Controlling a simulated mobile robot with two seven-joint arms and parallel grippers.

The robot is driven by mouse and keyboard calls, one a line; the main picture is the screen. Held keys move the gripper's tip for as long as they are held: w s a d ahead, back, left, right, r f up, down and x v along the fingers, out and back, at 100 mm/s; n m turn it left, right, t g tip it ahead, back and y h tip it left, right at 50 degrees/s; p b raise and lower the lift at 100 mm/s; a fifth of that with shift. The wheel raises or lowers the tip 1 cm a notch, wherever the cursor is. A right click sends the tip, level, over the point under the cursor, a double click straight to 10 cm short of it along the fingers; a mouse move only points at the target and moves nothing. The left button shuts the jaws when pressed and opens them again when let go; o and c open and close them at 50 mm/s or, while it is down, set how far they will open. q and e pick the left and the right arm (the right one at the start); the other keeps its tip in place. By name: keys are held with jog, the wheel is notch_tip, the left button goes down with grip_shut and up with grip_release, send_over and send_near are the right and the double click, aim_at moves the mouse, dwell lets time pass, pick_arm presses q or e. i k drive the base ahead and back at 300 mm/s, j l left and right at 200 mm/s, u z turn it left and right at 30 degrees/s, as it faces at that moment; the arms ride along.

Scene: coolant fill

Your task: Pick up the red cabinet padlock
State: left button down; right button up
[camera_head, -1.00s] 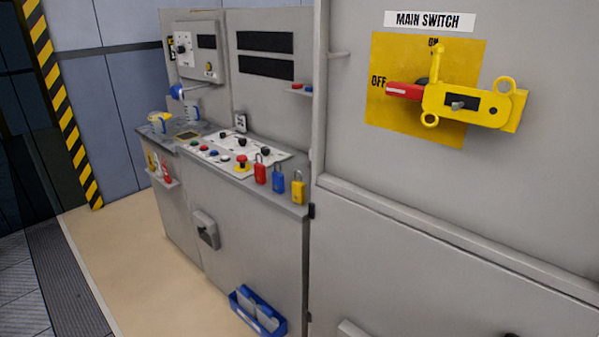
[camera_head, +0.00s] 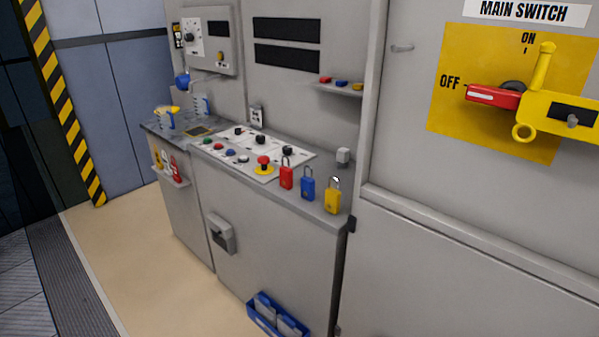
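The red padlock (camera_head: 287,176) stands upright on the front part of the grey counter (camera_head: 240,184), its shackle upward. A blue padlock (camera_head: 307,186) and a yellow padlock (camera_head: 332,198) stand in a row to its right. The red padlock is just right of the red emergency button (camera_head: 263,163) on its yellow base. Neither of my grippers shows in the head view.
The main switch (camera_head: 540,105) with its red handle and yellow hasp is on the cabinet at right. A small shelf (camera_head: 340,88) with coloured pieces is above the counter. A blue bin (camera_head: 277,315) is low in front. The beige floor (camera_head: 150,260) is clear.

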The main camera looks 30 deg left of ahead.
aim_at(286, 173)
jog(key=i+j+z, duration=0.25)
jog(key=j, duration=0.65)
jog(key=j+z, duration=0.25)
jog(key=j, duration=0.6)
jog(key=j+z, duration=0.15)
jog(key=j, duration=1.7)
jog(key=k, duration=0.05)
